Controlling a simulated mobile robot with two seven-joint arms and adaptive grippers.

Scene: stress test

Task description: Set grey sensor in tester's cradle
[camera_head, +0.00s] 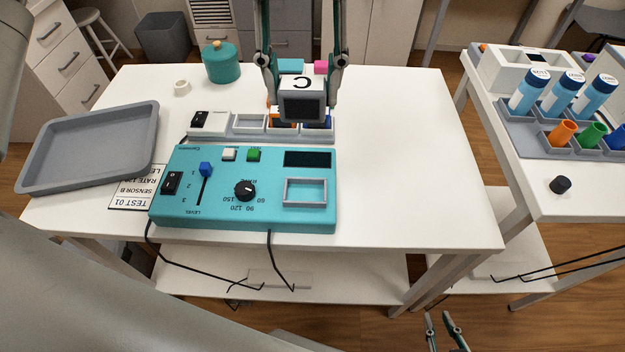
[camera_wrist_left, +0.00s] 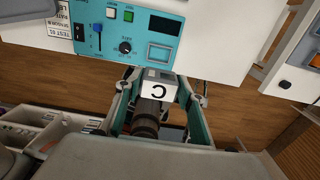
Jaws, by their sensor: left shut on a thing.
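My left gripper (camera_head: 302,88) is shut on the grey sensor (camera_head: 302,108), a boxy block with a pale top marked C and a dark front face. It holds the sensor at the back of the table, above the sensor rack. The sensor also shows between the fingers in the left wrist view (camera_wrist_left: 158,90). The teal tester (camera_head: 215,212) lies in front of it. The tester's cradle (camera_head: 305,181), a pale rectangular frame at its right, is empty and apart from the sensor. My right gripper (camera_head: 439,318) is open and empty, low beyond the table's front edge.
The rack (camera_head: 228,133) behind the tester has a black sensor (camera_head: 200,119) at its left; orange and blue items there are partly hidden. A grey tray (camera_head: 90,148) and a card (camera_head: 130,190) lie left. A teal pot (camera_head: 221,63) stands behind. The table's right side is clear.

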